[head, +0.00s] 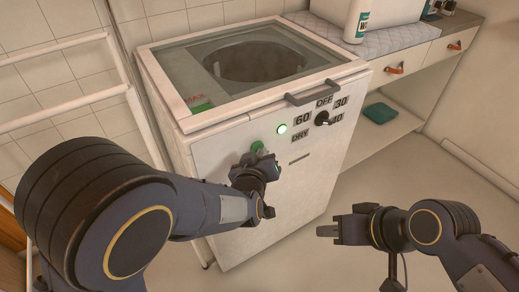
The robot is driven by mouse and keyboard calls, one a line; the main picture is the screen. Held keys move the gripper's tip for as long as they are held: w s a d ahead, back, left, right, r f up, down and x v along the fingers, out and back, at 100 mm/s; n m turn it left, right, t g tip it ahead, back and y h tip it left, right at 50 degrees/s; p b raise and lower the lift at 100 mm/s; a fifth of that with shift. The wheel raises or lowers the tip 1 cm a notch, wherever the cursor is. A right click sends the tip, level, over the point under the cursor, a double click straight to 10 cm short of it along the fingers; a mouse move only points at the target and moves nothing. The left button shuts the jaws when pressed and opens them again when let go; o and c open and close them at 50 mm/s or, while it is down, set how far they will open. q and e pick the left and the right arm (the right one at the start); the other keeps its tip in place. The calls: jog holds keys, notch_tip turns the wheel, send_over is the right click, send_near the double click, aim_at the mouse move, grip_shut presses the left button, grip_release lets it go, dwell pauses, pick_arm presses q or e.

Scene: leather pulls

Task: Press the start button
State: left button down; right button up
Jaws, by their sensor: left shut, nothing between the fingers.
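The white washing machine (318,178) stands in the middle with its glass-topped lid (215,52) down. A green start button (257,146) is on its front, left of the dial, partly covered by my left gripper (254,157). That gripper is shut and empty, its tips at the button. I cannot tell whether they touch or press it. A round light (282,129) just above and right of the button glows green-white. My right gripper (328,231) is away from the machine at lower right, pointing left; its opening is unclear.
A black dial (322,118) sits among OFF, 30, 40, 60 and DRY labels, below a dark lid handle (313,92). A counter (385,40) with bottles and drawers stands behind right, a green folded cloth (380,113) on its lower shelf. The floor at right is clear.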

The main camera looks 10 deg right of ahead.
pick_arm(q)
jog(key=shift+s, duration=0.2)
jog(key=s+d+p, duration=0.1)
jog(key=s+d, duration=0.1)
jog(key=s, duration=0.3)
jog(key=shift+s, duration=0.35)
dwell(0.5)
